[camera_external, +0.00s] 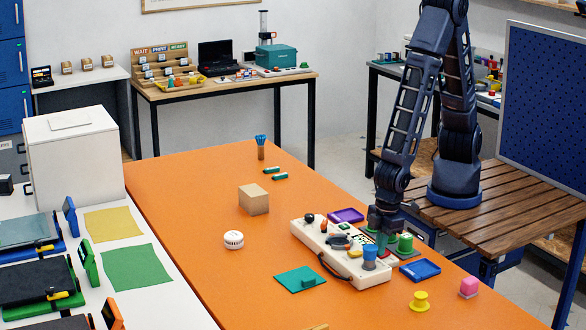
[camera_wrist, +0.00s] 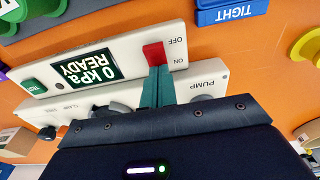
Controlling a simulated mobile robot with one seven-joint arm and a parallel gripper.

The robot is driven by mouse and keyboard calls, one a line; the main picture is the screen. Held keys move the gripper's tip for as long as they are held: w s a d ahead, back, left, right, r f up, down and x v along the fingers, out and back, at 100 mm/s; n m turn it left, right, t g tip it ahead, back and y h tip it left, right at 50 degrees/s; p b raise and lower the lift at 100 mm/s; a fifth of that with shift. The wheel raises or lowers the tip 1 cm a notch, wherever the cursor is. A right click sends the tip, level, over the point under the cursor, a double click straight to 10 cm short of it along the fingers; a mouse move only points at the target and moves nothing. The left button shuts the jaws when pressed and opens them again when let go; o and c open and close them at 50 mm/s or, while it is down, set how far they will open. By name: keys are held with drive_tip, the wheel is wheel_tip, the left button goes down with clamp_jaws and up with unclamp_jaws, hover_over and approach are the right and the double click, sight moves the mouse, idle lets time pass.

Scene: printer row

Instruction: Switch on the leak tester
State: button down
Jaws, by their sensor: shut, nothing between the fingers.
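The leak tester (camera_external: 378,276) is a long cream case on the orange table, with knobs and fittings on top. In the wrist view its cream panel (camera_wrist: 131,50) has a lit dark display (camera_wrist: 98,69) reading "0 kPa READY". A red switch (camera_wrist: 154,53) sits beside the display, between the printed words OFF and ON. My gripper (camera_external: 383,242) is over the right part of the tester. In the wrist view its teal fingers (camera_wrist: 158,78) are together and empty, with their tips at the ON-side edge of the switch. I cannot tell whether they touch it.
A green fitting (camera_external: 405,243) and a blue cup-shaped piece (camera_external: 369,254) stand close to my gripper. A blue TIGHT tray (camera_external: 420,269), a purple tray (camera_external: 346,215) and a yellow spool (camera_external: 419,302) lie around the tester. The table's left middle is mostly clear.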

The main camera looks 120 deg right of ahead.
drive_tip(key=shift+s+r, duration=0.2)
drive_tip(key=shift+s, duration=0.55)
drive_tip(key=shift+r, duration=0.1)
wheel_tip(320, 180, up, 14)
drive_tip(key=s, duration=0.2)
drive_tip(key=shift+s+f, duration=0.2)
idle(0.3)
idle(0.3)
drive_tip(key=w+a+m+h, duration=0.1)
drive_tip(key=m, duration=0.5)
drive_tip(key=a+m+h, duration=0.1)
drive_tip(key=m, duration=0.5)
drive_tip(key=w+a+m+h, duration=0.1)
drive_tip(key=m, duration=0.5)
drive_tip(key=shift+w+a, duration=0.35)
drive_tip(key=shift+a, duration=0.05)
drive_tip(key=shift+f, duration=0.1)
